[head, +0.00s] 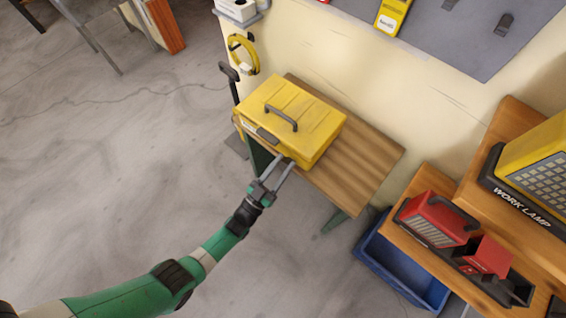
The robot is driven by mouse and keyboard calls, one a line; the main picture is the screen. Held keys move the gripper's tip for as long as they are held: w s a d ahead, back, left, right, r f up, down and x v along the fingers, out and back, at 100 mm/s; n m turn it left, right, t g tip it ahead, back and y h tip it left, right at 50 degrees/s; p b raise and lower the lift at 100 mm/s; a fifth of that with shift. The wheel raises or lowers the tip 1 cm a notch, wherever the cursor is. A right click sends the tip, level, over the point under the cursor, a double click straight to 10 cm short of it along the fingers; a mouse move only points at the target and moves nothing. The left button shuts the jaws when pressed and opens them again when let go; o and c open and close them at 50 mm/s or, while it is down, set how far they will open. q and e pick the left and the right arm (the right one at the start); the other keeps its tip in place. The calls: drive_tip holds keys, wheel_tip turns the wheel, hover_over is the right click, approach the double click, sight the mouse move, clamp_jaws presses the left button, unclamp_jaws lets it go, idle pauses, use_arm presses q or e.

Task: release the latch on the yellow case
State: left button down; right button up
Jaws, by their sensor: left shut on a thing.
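The yellow case (306,118) lies with its lid down on a small wooden table, with a dark carry handle (281,117) on top. A dark latch (267,134) shows on its front side, left of my gripper. My left gripper (286,164) reaches in from the lower left. Its fingers are at the front side of the case and shut on what looks like a second latch, which they mostly hide. My right gripper is out of view.
The wooden table (368,160) has bare room right of the case, against the wall. A blue bin (432,296) stands on the floor to the right. Shelves there hold a red lamp (437,218) and a yellow work lamp (540,160). A yellow cable coil (243,52) hangs behind the case.

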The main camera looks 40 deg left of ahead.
use_arm(q)
drive_tip(key=shift+f, duration=0.1)
drive_tip(key=shift+c, duration=2.4)
unclamp_jaws()
